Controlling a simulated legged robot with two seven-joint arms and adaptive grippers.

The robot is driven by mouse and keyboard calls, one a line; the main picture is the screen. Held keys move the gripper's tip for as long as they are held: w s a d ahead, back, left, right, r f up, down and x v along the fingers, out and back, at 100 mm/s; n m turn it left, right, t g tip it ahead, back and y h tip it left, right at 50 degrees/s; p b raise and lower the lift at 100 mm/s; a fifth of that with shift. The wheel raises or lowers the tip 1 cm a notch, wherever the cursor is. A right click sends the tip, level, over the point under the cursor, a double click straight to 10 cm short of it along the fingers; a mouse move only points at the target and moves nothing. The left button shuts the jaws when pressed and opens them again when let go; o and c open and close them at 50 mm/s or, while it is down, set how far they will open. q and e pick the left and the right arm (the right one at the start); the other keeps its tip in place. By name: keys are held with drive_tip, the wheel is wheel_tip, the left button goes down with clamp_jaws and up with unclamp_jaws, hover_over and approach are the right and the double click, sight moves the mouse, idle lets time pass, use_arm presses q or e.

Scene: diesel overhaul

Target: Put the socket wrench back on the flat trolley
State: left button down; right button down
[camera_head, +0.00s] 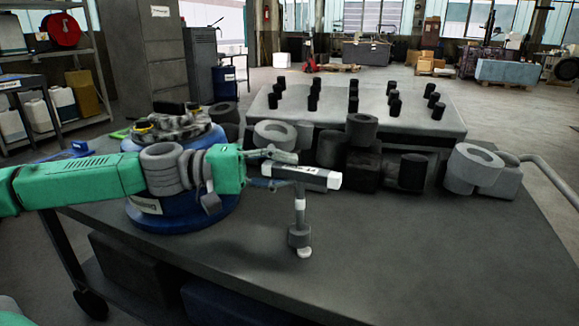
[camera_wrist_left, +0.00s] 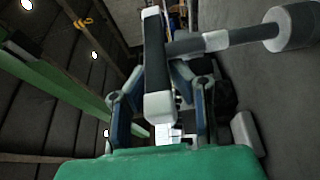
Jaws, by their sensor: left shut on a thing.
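The socket wrench (camera_head: 320,179) is a T-shaped tool with a dark handle, pale ends and a grey shaft with a thick grey socket. My left gripper (camera_head: 284,171) is shut on the handle, which lies roughly level. The shaft hangs down over the flat trolley (camera_head: 400,260), a dark flat top with a wheel and a bent handle. I cannot tell whether the shaft's lower end touches the top. In the left wrist view the wrench handle (camera_wrist_left: 155,60) sits between the fingers, with the shaft pointing right. My right gripper is not in view.
A blue round base (camera_head: 185,222) with grey parts stands on the trolley under my left arm. Grey and black cylinders (camera_head: 412,172) line its far edge, with grey rings (camera_head: 474,168) at the right. Behind is a table (camera_head: 425,112) with several black cylinders. The trolley's front middle is clear.

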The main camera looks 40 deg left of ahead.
use_arm(q)
drive_tip(key=shift+d+r, duration=0.1)
drive_tip(key=shift+d, duration=0.45)
drive_tip(key=shift+a+f+b, duration=0.35)
drive_tip(key=shift+f+b, duration=0.25)
drive_tip(key=shift+f, duration=0.05)
drive_tip(key=c, duration=1.3)
unclamp_jaws()
drive_tip(key=shift+c, duration=0.2)
drive_tip(key=shift+d, duration=0.2)
drive_tip(key=o, duration=0.6)
drive_tip(key=shift+c, duration=0.2)
drive_tip(key=shift+a, duration=0.1)
